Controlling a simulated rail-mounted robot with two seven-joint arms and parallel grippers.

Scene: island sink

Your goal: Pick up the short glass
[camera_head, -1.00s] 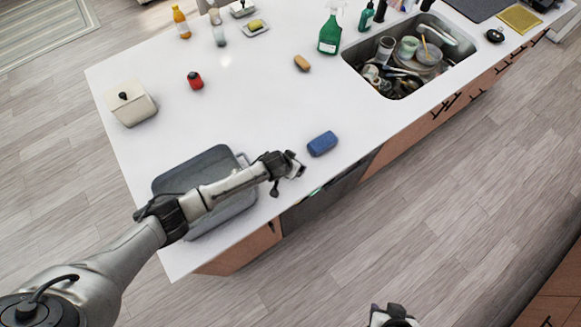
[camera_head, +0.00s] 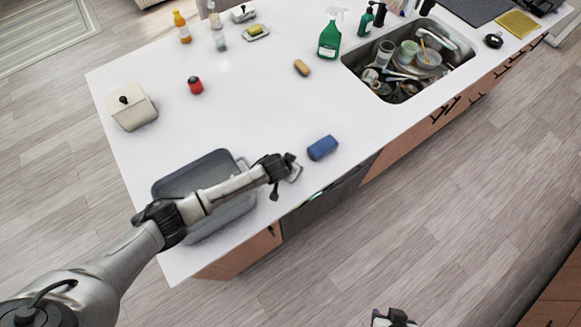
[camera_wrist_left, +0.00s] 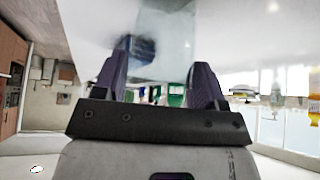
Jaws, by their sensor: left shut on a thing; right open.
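My left gripper (camera_head: 290,172) is over the counter's front edge, between the grey tray and the blue sponge. In the left wrist view, its two fingers (camera_wrist_left: 165,82) are shut on a clear, pale glass (camera_wrist_left: 166,40). In the head view the glass is mostly hidden by the gripper, and I cannot tell if it is clear of the counter. My right gripper (camera_head: 393,316) is open at the bottom edge of the head view, over the floor and away from the counter. It is partly cut off.
A grey tray (camera_head: 180,182) lies under my left arm. A blue sponge (camera_head: 322,148) is right of my left gripper. The sink (camera_head: 372,82) holds dishes.

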